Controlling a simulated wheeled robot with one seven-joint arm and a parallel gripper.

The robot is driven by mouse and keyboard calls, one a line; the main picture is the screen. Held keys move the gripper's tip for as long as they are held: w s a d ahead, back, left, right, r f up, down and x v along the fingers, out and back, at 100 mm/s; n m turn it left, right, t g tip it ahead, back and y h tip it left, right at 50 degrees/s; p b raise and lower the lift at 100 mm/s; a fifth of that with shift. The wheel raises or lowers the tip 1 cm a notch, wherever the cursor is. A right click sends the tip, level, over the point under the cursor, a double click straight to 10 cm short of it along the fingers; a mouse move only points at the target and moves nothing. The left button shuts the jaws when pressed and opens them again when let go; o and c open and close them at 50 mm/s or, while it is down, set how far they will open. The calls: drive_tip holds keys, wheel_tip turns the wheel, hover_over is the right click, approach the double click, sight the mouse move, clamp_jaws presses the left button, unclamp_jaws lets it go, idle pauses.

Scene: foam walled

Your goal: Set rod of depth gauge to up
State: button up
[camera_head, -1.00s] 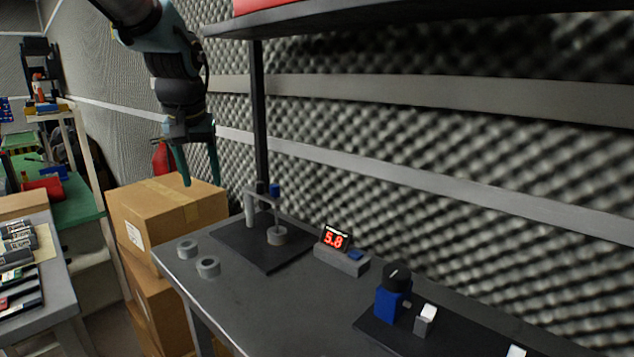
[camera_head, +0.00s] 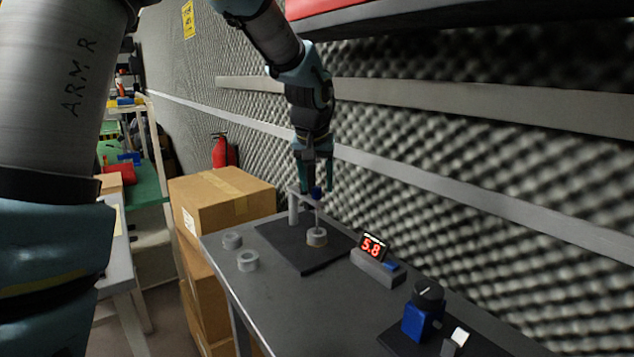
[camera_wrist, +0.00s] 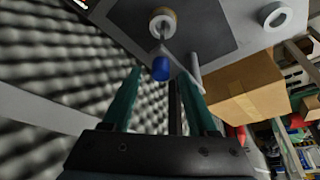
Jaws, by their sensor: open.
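The depth gauge stands on a dark base plate (camera_head: 290,250) on the grey table, with a grey post (camera_head: 293,209) and a side arm. Its thin rod carries a blue knob (camera_head: 316,193) on top, and its lower end is at a grey ring (camera_head: 317,238). My gripper (camera_head: 316,188) points down over the gauge with its fingers open, on either side of the blue knob in the head view. In the wrist view the blue knob (camera_wrist: 160,69) shows between and just beyond the open fingertips (camera_wrist: 165,78). I cannot tell whether anything touches it.
A red display (camera_head: 372,247) reads 5.8, right of the gauge. A blue device with a black dial (camera_head: 428,294) stands at the front right. Cardboard boxes (camera_head: 222,197) stand left; the foam wall is behind.

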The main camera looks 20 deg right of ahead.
drive_tip(key=shift+w+d+f, duration=0.1)
drive_tip(key=shift+w+f, duration=0.05)
drive_tip(key=shift+f, duration=0.25)
clamp_jaws()
drive_tip(key=shift+r, duration=0.1)
idle(1.2)
